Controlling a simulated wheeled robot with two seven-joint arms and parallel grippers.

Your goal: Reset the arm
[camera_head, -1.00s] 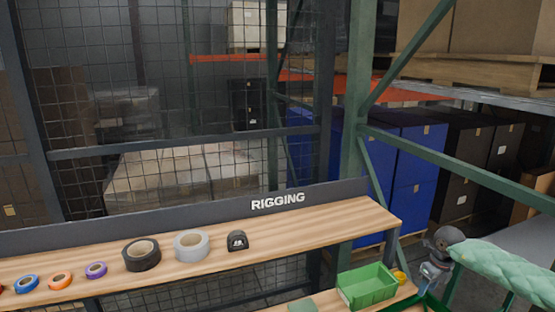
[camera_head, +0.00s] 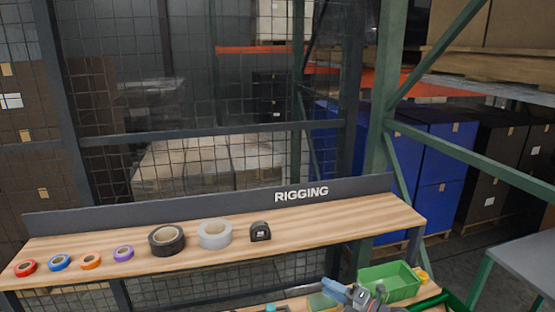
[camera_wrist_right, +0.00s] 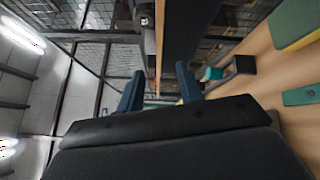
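My right gripper (camera_head: 348,294) is at the bottom of the head view, in front of and left of the green bin (camera_head: 390,282). In the right wrist view its two blue fingers (camera_wrist_right: 158,82) stand apart with nothing between them, so it is open and empty. The mint-green arm is not seen in the head view now. My left gripper is in neither view.
The upper shelf marked RIGGING (camera_head: 320,232) holds several small tape rolls, a black tape roll (camera_head: 167,240), a grey tape roll (camera_head: 214,233) and a tape measure (camera_head: 260,231). A wire mesh panel stands behind. A grey table (camera_head: 525,265) is at the right.

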